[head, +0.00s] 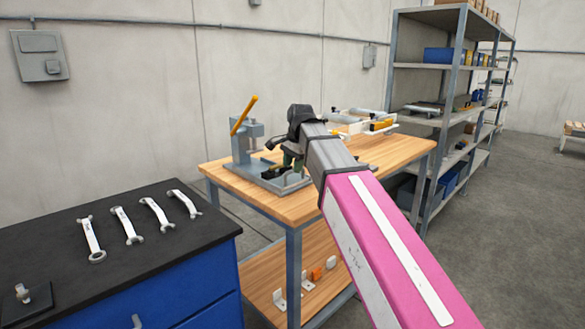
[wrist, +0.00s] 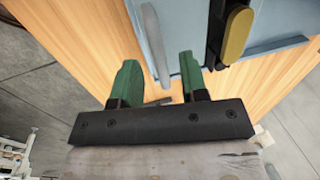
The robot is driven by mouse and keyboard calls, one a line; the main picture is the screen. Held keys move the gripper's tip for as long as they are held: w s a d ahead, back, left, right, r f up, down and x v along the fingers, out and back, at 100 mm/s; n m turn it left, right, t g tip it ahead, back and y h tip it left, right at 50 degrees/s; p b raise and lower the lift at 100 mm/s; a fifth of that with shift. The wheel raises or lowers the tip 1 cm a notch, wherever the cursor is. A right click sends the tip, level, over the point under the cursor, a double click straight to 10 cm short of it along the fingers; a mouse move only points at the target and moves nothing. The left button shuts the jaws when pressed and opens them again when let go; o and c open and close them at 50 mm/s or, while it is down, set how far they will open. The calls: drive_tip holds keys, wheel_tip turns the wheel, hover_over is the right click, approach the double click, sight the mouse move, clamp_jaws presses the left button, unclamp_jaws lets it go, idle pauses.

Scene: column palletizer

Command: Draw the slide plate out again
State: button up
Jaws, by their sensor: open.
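A grey fixture (head: 243,153) with an upright post and a raised orange lever (head: 243,116) stands on the wooden bench. Its flat base reaches right under my gripper (head: 290,160). In the wrist view my gripper (wrist: 158,66) shows two green fingers, apart and empty. A light grey upright bar (wrist: 153,40) shows in the gap between them, with clear space on both sides. Grey plate surfaces (wrist: 180,22) lie beyond the fingertips. I cannot tell which of them is the slide plate. A black part with a yellow oval pad (wrist: 235,35) is right of the fingers.
The wooden bench (head: 400,150) holds a white rack with grey parts (head: 365,123) behind my arm. A blue cabinet with a black top (head: 150,250) and several wrenches stands at the front left. Grey shelves (head: 440,100) stand at the back right.

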wheel_tip(320, 180, up, 9)
drive_tip(key=s+d, duration=0.1)
drive_tip(key=shift+d+r, duration=0.15)
drive_tip(key=shift+d, duration=0.05)
drive_tip(key=shift+s, duration=0.2)
